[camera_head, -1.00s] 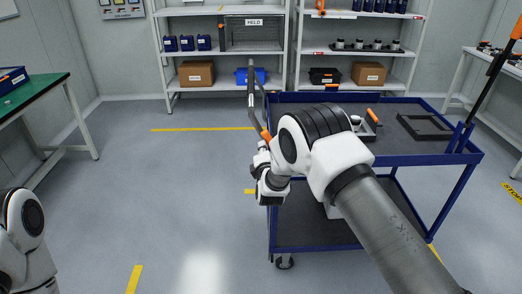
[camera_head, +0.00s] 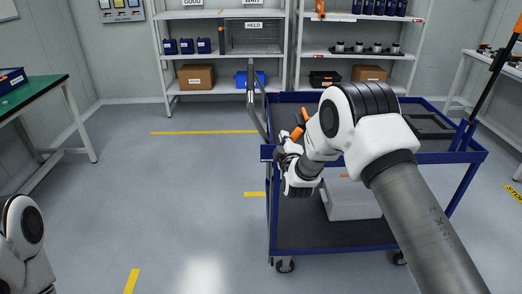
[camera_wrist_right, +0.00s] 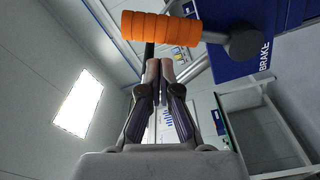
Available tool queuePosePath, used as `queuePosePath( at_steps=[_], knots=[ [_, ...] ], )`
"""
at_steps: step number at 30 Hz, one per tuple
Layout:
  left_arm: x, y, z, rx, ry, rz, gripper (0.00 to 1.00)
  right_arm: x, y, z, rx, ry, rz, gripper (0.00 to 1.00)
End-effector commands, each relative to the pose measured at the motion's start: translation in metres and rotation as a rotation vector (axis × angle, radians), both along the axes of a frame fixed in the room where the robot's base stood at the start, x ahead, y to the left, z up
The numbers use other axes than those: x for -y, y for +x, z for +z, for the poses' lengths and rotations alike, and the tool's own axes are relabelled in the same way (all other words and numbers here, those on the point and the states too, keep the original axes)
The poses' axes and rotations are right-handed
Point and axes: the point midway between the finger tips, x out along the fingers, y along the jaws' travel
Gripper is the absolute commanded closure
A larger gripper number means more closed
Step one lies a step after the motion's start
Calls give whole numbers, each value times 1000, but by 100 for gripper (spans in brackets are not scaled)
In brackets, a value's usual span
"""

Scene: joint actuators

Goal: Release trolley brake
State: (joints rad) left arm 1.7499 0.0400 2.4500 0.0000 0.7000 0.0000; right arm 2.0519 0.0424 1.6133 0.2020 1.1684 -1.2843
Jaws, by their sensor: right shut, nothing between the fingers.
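The blue trolley (camera_head: 375,159) stands right of centre in the head view. Its brake lever has an orange grip (camera_head: 297,132) near the trolley's left front corner. In the right wrist view the ribbed orange grip (camera_wrist_right: 160,28) lies across the top, joined to a dark pivot on a blue plate marked BRAKE (camera_wrist_right: 264,57). My right gripper (camera_wrist_right: 160,72) is shut and empty, its fingertips close to the grip and not around it. I cannot tell whether they touch. In the head view the right gripper (camera_head: 287,150) is partly hidden by its wrist. My left gripper is out of view.
A grey push handle (camera_head: 256,105) rises at the trolley's left end. A grey box (camera_head: 352,200) sits on its lower shelf. A green-topped table (camera_head: 35,100) stands at the left, shelves (camera_head: 225,90) at the back. The floor left of the trolley is clear.

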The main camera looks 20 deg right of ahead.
Motion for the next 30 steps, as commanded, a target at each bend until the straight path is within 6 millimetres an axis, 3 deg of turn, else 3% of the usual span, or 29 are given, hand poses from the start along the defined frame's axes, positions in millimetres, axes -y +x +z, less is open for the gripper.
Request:
queuePosePath(
  at_steps=[4,30],
  knots=[
    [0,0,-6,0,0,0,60,8,-3,-3,25,91,-1,100],
    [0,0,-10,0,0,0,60,18,-5,-4,23,85,0,100]
  ],
)
